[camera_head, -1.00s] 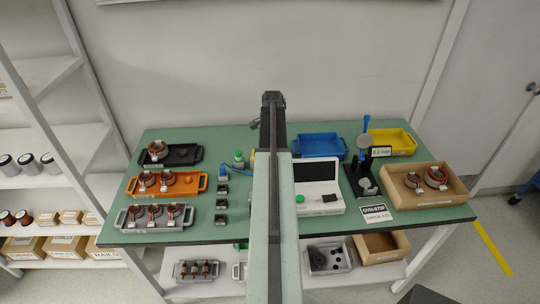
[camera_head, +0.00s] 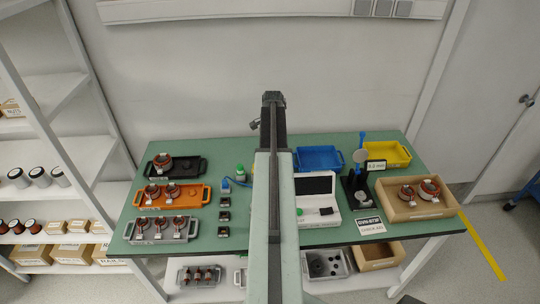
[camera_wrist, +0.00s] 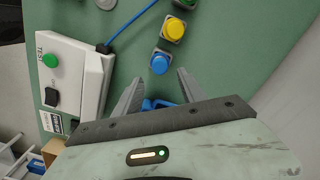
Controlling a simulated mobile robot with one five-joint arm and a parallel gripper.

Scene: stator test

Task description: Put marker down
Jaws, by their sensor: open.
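In the wrist view my gripper (camera_wrist: 158,78) is open, its two grey fingers apart over the green table. A blue object (camera_wrist: 160,103) shows low between the fingers, partly hidden by the gripper body; I cannot tell whether it is the marker or whether the fingers touch it. No marker can be made out for certain in either view. A blue button (camera_wrist: 160,64) and a yellow button (camera_wrist: 174,28) lie beyond the fingertips. In the head view my arm hides the gripper and the middle of the table.
The white tester (camera_head: 317,199) stands right of my arm; its green button (camera_wrist: 50,61) shows in the wrist view. An orange tray (camera_head: 198,197), blue bin (camera_head: 320,159), yellow bin (camera_head: 387,153) and cardboard box (camera_head: 452,205) stand around the green table (camera_head: 225,151).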

